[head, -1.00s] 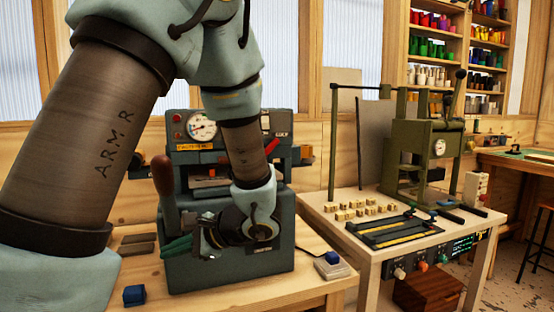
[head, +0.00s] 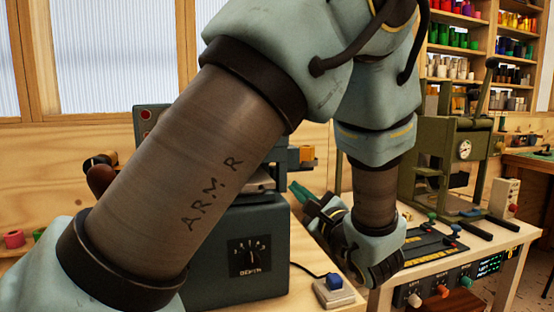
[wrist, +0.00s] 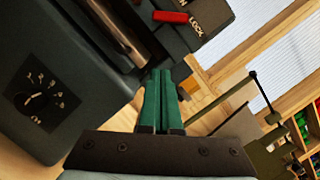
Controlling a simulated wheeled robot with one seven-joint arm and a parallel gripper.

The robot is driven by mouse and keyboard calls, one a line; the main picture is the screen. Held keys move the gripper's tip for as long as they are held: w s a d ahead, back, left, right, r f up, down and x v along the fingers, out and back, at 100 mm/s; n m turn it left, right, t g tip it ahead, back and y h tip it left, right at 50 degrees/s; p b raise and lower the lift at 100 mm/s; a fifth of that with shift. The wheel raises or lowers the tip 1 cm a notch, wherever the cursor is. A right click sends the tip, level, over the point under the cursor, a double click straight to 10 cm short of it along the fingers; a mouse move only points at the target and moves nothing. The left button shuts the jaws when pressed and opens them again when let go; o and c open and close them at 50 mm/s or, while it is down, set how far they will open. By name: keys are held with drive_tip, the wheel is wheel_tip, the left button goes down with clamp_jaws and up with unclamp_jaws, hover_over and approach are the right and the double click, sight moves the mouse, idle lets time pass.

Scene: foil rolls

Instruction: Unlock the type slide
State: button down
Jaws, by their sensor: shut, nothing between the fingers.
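The grey machine (head: 225,230) stands on the wooden bench, largely hidden behind my arm in the head view. In the wrist view its body (wrist: 85,110) fills the left side, with a red lever (wrist: 171,17) beside a "LOCK" label (wrist: 195,27) at the top. I cannot make out this lever in the head view. My gripper (head: 298,190) is at the machine's right side, apart from the lever. In the wrist view its green fingers (wrist: 158,75) are shut together and empty, pointing up towards the machine's edge below the lever.
A dial marked "DEPTH" (head: 250,257) is on the machine's side. Shelves stand behind.

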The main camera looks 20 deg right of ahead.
drive_tip(key=shift+w+d, duration=0.1)
drive_tip(key=w+p, duration=0.1)
drive_tip(key=w, duration=0.2)
drive_tip(key=w+r+p, duration=0.1)
drive_tip(key=w, duration=0.2)
drive_tip(key=w+a+r+p, duration=0.1)
drive_tip(key=w+p, duration=0.1)
drive_tip(key=w, duration=0.2)
drive_tip(key=shift+w+r, duration=0.1)
drive_tip(key=shift+r, duration=0.05)
drive_tip(key=shift+a+r+p, duration=0.55)
drive_tip(key=shift+a+r, duration=0.25)
drive_tip(key=shift+r, duration=0.15)
drive_tip(key=shift+a+r, duration=0.25)
drive_tip(key=shift+a, duration=0.2)
